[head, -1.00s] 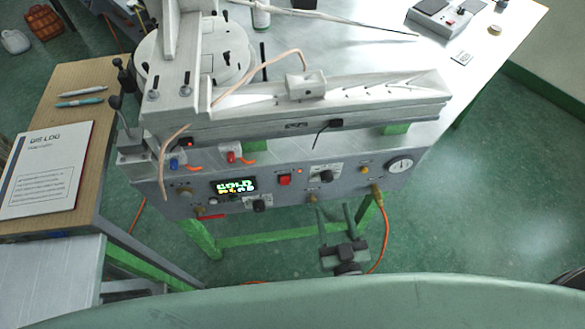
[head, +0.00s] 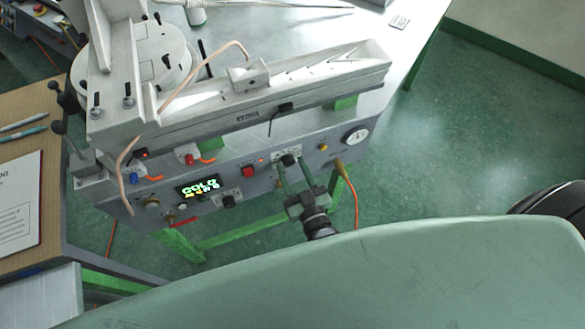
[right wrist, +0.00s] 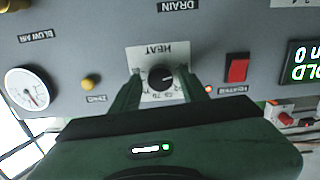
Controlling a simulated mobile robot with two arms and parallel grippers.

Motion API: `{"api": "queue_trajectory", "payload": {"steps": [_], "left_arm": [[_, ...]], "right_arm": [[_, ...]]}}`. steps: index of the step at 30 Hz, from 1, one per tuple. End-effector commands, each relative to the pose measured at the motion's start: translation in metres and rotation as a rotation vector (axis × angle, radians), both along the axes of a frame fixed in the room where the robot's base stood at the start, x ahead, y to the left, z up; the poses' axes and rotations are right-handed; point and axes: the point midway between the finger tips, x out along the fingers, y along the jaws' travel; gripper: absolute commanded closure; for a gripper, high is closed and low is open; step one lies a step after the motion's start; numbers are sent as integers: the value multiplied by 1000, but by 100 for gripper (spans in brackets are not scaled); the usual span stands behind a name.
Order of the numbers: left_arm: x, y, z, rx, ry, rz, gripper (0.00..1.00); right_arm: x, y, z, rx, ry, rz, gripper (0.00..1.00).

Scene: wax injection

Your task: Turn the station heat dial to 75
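The heat dial is a black knob (right wrist: 161,77) on a white plate marked HEAT, upside down in the right wrist view; it also shows on the station's front panel in the head view (head: 288,159). My right gripper (head: 290,168) is open, with its two green fingers reaching up to the panel. In the right wrist view the fingers (right wrist: 161,88) stand on either side of the knob, with gaps between them and it. Part of the dial's scale is hidden by the gripper. The display (head: 198,187) reads COLD. My left gripper is not in view.
A red heater switch (right wrist: 236,68) sits beside the dial. A yellow button (right wrist: 89,82) and a round gauge (right wrist: 28,90) are on its other side. Another black knob (head: 229,200) is lower on the panel. An orange hose (head: 354,196) hangs near the right gripper.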

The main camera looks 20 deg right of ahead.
Motion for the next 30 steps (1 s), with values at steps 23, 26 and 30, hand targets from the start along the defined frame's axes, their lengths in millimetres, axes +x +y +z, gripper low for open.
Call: {"api": "queue_trajectory", "payload": {"steps": [23, 26, 30], "left_arm": [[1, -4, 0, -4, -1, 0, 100], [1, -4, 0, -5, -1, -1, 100], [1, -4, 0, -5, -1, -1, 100]], "right_arm": [[-1, 0, 0, 209, 12, 1, 100], [-1, 1, 0, 299, 16, 1, 100], [-1, 1, -1, 431, 23, 1, 100]]}}
